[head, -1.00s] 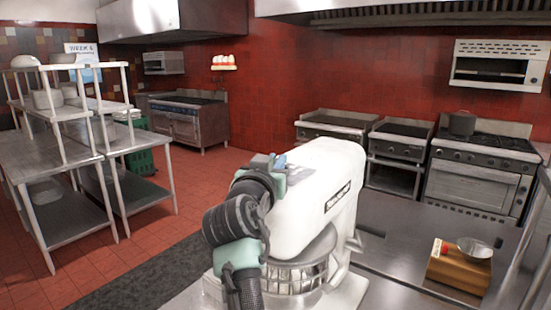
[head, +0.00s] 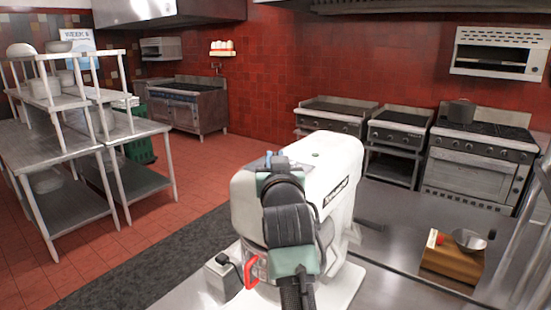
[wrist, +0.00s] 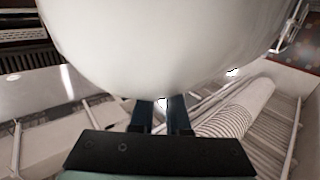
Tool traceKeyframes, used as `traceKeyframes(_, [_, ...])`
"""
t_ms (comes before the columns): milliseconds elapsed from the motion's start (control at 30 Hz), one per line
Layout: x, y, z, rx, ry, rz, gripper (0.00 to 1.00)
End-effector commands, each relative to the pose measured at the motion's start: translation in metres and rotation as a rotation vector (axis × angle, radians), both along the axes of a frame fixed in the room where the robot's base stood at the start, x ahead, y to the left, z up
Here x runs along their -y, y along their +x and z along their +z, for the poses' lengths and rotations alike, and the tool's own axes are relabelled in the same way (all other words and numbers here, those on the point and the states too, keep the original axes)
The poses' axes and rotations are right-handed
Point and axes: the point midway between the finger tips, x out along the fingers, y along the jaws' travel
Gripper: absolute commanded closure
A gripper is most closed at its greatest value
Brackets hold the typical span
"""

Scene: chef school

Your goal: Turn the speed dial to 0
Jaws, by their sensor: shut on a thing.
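The large white mixer (head: 325,170) stands at the centre of the head view, with my arm lying across its near end. In the wrist view, my gripper (wrist: 161,101) has two dark fingers close together at the edge of the mixer's rounded white housing (wrist: 160,45). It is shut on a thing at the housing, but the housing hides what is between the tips. I cannot make out the speed dial or its setting in either view. A red handle (head: 250,270) shows at the mixer's lower left.
A small grey-white box (head: 222,268) stands left of the mixer. Steel shelving (head: 70,150) stands at left. Red tiled floor (head: 150,190) is open beyond the counter.

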Motion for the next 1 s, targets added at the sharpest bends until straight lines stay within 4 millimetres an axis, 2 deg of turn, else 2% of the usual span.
traceKeyframes(33, [-0.001,0.000,0.000,0.001,0.000,0.001,0.82])
traceKeyframes(167, [-0.001,0.000,0.000,0.001,0.001,0.001,0.59])
traceKeyframes(200, [-0.001,0.000,0.000,0.001,0.001,0.001,0.56])
traceKeyframes(467, [0.000,0.000,0.000,0.000,0.001,0.000,0.56])
traceKeyframes(633, [0.000,-0.008,-0.002,0.000,0.002,0.000,0.56])
traceKeyframes(767, [0.001,-0.022,-0.003,0.002,0.002,0.000,0.56])
traceKeyframes(1000, [0.004,-0.061,-0.003,0.003,0.002,-0.001,0.56])
